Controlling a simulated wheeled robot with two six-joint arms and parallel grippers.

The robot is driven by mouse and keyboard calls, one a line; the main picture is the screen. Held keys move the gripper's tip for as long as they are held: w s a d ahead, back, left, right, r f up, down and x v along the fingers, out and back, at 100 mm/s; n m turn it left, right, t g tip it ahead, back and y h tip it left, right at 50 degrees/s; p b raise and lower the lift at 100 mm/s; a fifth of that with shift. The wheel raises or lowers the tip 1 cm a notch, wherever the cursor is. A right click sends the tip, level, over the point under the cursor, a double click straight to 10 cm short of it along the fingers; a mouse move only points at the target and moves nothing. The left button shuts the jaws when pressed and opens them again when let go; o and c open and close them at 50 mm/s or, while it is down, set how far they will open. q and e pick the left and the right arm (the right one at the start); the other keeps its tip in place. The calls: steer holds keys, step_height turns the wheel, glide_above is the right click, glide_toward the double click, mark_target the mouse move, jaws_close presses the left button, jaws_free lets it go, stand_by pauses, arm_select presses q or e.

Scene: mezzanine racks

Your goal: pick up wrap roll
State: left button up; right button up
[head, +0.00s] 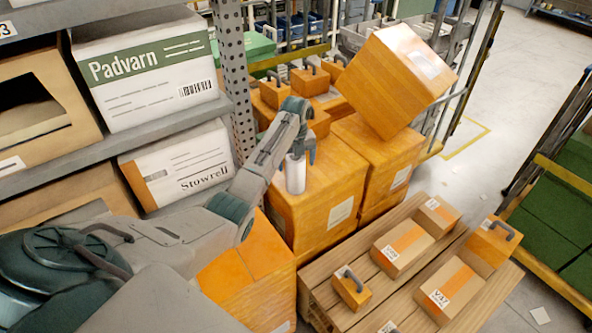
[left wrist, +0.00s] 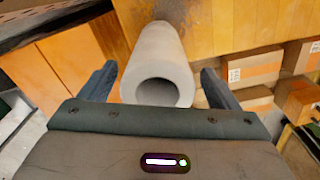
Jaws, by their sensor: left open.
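The wrap roll (head: 295,176) is a white hollow cylinder standing upright on top of an orange box (head: 328,201) in the head view. In the left wrist view the roll (left wrist: 160,55) fills the upper middle, with its open end facing the camera. My left gripper (head: 303,148) is at the roll's upper end, open. In the left wrist view one finger of the gripper (left wrist: 157,78) is on each side of the roll, with a narrow gap showing on both sides. My right gripper is not in view.
A tilted orange box (head: 395,80) rests on the boxes behind and to the right. A shelf post (head: 237,85) stands close to the left of my forearm. A wooden pallet (head: 335,309) with small cartons lies at the lower right. Open floor (head: 535,120) is beyond.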

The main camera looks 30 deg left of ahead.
arm_select(q)
steer(key=shift+s+f, duration=0.2)
steer(key=shift+f, duration=0.85)
steer(key=shift+w+f, duration=0.1)
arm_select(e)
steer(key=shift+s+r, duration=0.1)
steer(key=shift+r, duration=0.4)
arm_select(q)
steer(key=c, duration=1.3)
steer(key=shift+o, duration=0.2)
